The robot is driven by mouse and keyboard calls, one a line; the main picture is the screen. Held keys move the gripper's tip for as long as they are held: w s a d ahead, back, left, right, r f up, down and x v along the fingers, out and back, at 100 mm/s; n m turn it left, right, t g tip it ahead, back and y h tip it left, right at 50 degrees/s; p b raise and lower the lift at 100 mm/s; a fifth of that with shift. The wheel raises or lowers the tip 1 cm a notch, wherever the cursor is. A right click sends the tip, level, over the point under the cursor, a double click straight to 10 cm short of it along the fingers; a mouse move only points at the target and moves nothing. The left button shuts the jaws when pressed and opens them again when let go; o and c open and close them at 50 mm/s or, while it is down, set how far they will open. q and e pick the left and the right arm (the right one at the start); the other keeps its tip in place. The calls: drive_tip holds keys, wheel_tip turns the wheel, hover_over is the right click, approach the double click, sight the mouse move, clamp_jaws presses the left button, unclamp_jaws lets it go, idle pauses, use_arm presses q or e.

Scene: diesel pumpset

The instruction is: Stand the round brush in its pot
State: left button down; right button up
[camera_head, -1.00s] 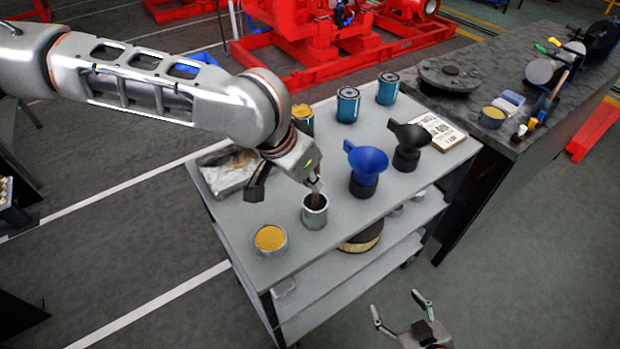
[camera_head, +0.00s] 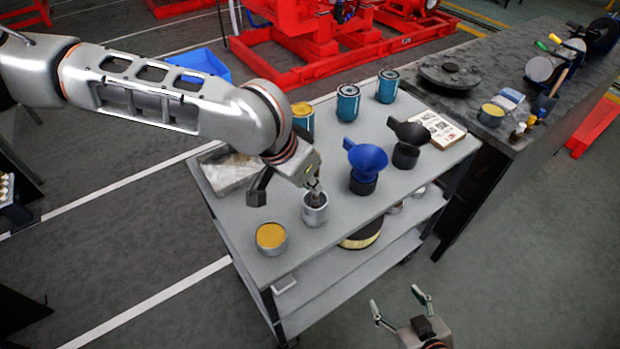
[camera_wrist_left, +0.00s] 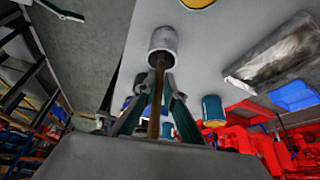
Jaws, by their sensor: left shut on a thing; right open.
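The pot (camera_head: 315,210) is a small light-grey cylinder standing on the grey cart top, near its front edge. My left gripper (camera_head: 314,188) is right above the pot's mouth, shut on the round brush. In the left wrist view, the brush (camera_wrist_left: 155,95) shows as a brown handle between the fingers (camera_wrist_left: 152,100), running to the mouth of the pot (camera_wrist_left: 163,42). The brush's far end appears to be inside the pot; its depth is hidden. My right gripper (camera_head: 401,308) is open and empty, low in front of the cart.
A yellow-topped tin (camera_head: 271,238) stands left of the pot. A blue funnel (camera_head: 366,158) and a black funnel (camera_head: 408,140) stand to the right. Teal cans (camera_head: 348,103) line the back. A bagged tray (camera_head: 228,170) lies at the left. A dark bench (camera_head: 540,130) adjoins the right.

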idle(0.6)
use_arm(q)
drive_tip(key=c, duration=2)
unclamp_jaws()
drive_tip(key=shift+c, duration=0.2)
drive_tip(key=o, duration=0.4)
wheel_tip(320, 180, up, 7)
